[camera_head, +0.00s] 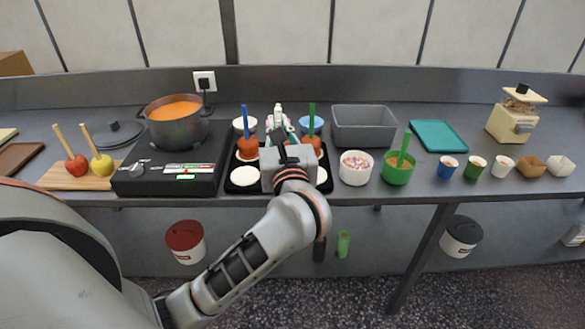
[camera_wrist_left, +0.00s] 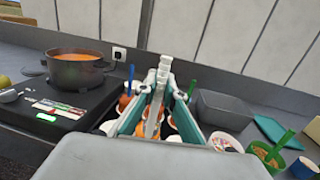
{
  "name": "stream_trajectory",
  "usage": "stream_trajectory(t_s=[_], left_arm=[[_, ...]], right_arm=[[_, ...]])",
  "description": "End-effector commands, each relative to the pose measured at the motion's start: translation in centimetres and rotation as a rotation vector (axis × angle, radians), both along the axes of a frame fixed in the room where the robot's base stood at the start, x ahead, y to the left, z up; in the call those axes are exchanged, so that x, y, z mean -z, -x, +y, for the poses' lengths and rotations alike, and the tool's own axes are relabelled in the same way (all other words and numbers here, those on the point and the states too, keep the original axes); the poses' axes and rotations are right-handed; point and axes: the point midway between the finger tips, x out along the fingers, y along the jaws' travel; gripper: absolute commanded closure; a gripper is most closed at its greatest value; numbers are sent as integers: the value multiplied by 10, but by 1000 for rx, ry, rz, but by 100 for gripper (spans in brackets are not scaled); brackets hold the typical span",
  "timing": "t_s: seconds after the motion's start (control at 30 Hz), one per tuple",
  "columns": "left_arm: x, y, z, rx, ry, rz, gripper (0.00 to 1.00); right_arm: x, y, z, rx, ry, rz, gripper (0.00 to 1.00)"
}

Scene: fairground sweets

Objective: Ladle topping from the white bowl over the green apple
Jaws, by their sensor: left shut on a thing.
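The white bowl (camera_head: 356,168) holds coloured sprinkles and stands right of the black tray (camera_head: 243,188); it also shows in the left wrist view (camera_wrist_left: 226,142). On the tray, a coated apple (camera_head: 247,149) has a blue stick and another (camera_head: 312,143) has a green stick (camera_head: 311,118). My left gripper (camera_head: 279,128) is over the middle of the tray, between the two sticks. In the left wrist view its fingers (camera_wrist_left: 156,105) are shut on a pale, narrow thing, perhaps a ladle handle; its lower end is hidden. My right gripper is not in view.
Left are the orange-filled pot (camera_head: 176,122) on a black hob and a board with red (camera_head: 76,166) and yellow-green (camera_head: 102,165) apples. Right are a green bowl (camera_head: 397,174) with a green handle, a grey bin (camera_head: 364,128), a teal board (camera_head: 439,136) and several cups.

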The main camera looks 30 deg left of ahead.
Motion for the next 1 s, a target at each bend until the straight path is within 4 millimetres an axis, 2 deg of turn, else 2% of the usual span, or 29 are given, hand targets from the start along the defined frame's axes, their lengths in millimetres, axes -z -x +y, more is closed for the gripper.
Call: stream_trajectory(t_s=[0.03,0.13,0.37,0.47,0.73,0.8,1.0], left_arm=[[0,-5,10,-18,7,1,100],[-8,-10,25,-40,7,3,100],[-10,-13,37,-56,8,6,100],[-2,-14,38,-56,7,9,100],[35,-14,37,-57,6,13,100],[27,-18,29,-56,-78,55,100],[29,-31,9,-59,-331,195,100]], right_arm=[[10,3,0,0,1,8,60],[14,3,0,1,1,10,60],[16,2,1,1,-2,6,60],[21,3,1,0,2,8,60],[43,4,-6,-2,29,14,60],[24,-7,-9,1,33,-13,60],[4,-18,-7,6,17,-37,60]])
